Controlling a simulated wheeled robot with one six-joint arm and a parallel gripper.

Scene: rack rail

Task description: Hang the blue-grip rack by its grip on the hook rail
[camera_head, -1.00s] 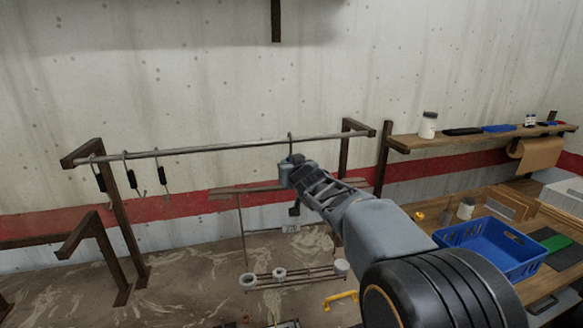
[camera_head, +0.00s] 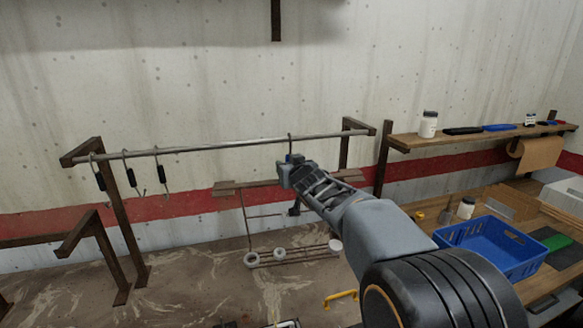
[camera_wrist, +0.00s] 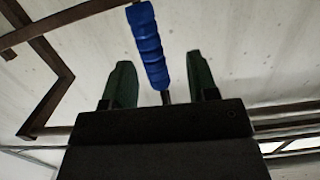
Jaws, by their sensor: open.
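The blue grip (camera_wrist: 147,45) stands between the two fingers of my open gripper (camera_wrist: 158,78) in the wrist view, with a gap on each side. In the head view my gripper (camera_head: 287,173) is just below the hook rail (camera_head: 220,145), under a hook (camera_head: 290,143). The rack (camera_head: 228,188) hangs at my gripper: a brown crossbar, thin rods and a lower row with pale rings (camera_head: 251,259). It looks tilted, its right side higher. My arm hides its middle. The wrist view does not show the hook, so I cannot tell whether the grip is seated on it.
Several dark-handled hooks (camera_head: 131,177) hang on the rail's left part. Brown posts (camera_head: 118,235) stand at its left end. At the right are a wall shelf (camera_head: 410,143) with a white jar (camera_head: 428,124), and a bench with a blue crate (camera_head: 490,245).

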